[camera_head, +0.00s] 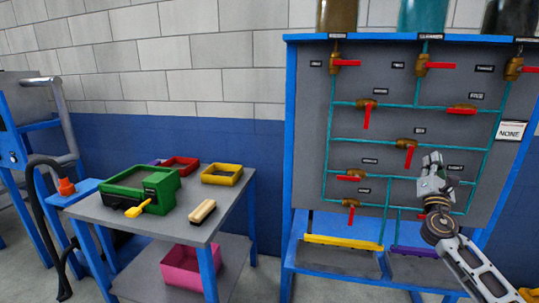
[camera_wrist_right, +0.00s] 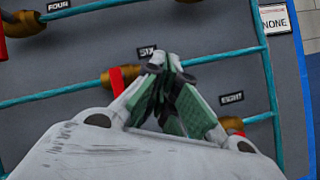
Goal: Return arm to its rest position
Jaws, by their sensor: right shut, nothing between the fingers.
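My right gripper (camera_head: 432,162) is in front of the lower right part of the grey valve panel (camera_head: 310,130) in the head view. In the right wrist view its fingers (camera_wrist_right: 168,75) are together with nothing between them. The fingertips overlap the area near the valve labelled SIX (camera_wrist_right: 120,77), and the valve labelled EIGHT (camera_wrist_right: 233,125) lies beside the gripper. I cannot tell whether the gripper touches the panel. In the head view valve six (camera_head: 407,143) has its red handle pointing down. My left gripper is not in view.
The blue-framed panel carries teal pipes (camera_head: 450,106) and several red-handled valves, with trays (camera_head: 340,258) below. A grey table (camera_head: 190,226) at left holds a green box (camera_head: 128,195), a brush (camera_head: 202,211), and red and yellow trays (camera_head: 222,174). Bare floor shows between the table and panel.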

